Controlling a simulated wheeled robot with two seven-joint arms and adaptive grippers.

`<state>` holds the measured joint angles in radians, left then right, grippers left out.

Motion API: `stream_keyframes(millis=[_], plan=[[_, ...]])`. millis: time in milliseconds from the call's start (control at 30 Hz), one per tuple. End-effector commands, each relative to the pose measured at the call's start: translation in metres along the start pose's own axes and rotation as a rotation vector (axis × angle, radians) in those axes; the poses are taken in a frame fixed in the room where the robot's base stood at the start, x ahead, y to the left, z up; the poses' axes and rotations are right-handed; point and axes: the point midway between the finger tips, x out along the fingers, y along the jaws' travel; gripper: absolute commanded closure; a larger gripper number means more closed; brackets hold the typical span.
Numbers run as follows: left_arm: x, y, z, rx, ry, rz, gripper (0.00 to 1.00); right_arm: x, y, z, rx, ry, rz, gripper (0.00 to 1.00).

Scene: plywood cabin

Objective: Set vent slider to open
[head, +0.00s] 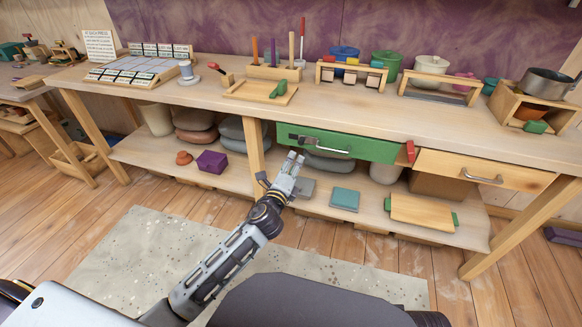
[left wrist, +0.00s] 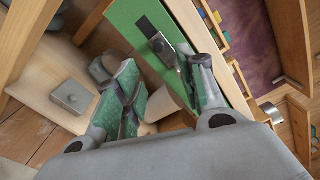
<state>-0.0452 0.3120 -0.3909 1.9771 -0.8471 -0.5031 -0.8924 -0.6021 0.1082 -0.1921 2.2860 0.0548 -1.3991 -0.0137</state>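The green drawer front (head: 370,149) under the workbench carries a dark slot with a small metal piece (head: 294,138) at its left end, probably the vent slider. A silver bar handle (head: 328,148) is beside it. In the left wrist view the dark slot (left wrist: 147,27) and a metal tab (left wrist: 163,47) show on the green front (left wrist: 122,18). My left gripper (head: 294,160) is just below and in front of the slot end. In the left wrist view its green-padded fingers (left wrist: 162,78) are apart, with the tab near the right finger; contact is unclear. My right gripper is out of view.
A wooden drawer (head: 485,172) and a red block (head: 410,151) are right of the green front. The lower shelf holds a grey box (head: 304,187), a teal box (head: 345,199) and a purple box (head: 212,161). The benchtop (head: 330,106) carries racks and pots.

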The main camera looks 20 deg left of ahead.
Motion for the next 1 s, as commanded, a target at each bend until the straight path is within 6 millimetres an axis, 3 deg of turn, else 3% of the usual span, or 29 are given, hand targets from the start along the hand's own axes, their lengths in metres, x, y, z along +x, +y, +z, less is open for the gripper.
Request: stream_keyframes(millis=[767,1000], plan=[[-0.009,0.000,0.000,-0.004,-0.001,0.002,0.60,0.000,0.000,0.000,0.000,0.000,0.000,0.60],[-0.020,0.015,0.008,-0.129,-0.032,0.074,0.60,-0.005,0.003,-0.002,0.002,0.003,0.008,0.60]])
